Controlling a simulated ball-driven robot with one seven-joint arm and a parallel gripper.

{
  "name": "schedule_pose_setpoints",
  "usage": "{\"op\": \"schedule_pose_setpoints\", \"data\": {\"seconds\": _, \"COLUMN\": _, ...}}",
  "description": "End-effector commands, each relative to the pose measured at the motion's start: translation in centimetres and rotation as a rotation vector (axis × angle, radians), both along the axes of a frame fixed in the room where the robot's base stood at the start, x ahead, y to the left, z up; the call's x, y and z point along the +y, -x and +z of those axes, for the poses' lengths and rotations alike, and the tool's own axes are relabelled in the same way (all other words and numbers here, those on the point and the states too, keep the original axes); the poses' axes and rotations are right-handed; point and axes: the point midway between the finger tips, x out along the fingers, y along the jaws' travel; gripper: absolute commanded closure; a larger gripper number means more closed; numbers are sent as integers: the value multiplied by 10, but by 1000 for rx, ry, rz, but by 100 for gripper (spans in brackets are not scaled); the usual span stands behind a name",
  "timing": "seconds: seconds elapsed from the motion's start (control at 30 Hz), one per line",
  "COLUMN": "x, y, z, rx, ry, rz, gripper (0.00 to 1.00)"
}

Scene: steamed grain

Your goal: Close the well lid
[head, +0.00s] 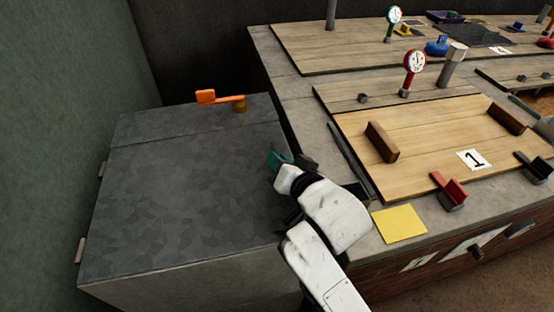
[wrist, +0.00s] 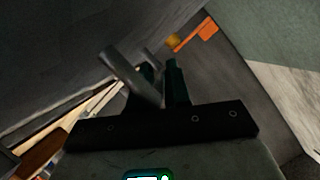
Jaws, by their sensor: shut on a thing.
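The well lid (head: 185,195) looks like the mottled dark grey top of the low box at the left. It lies flat, or nearly so; I cannot tell whether a gap remains under its edge. An orange lever (head: 219,98) on a brass post stands at its far end and also shows in the wrist view (wrist: 196,37). My gripper (head: 290,162), with a teal fingertip, is at the lid's right edge beside the bench. In the wrist view it (wrist: 158,75) is shut on a grey bar (wrist: 128,76), seemingly a handle; the head view hides the grip.
The grey bench (head: 290,75) adjoins the box on the right. It bears a wooden board (head: 430,135) marked 1, brown blocks, a red gauge (head: 414,62), a red lever (head: 452,190) and a yellow square (head: 399,224). A green wall (head: 50,120) rises at the left.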

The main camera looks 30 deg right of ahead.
Motion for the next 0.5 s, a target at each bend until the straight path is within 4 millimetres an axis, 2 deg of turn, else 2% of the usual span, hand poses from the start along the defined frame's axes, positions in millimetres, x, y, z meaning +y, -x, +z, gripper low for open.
{"op": "schedule_pose_setpoints", "data": {"seconds": 0.5, "x": -1, "y": 1, "z": -13, "rx": 12, "ry": -15, "rz": -2, "gripper": 100}}
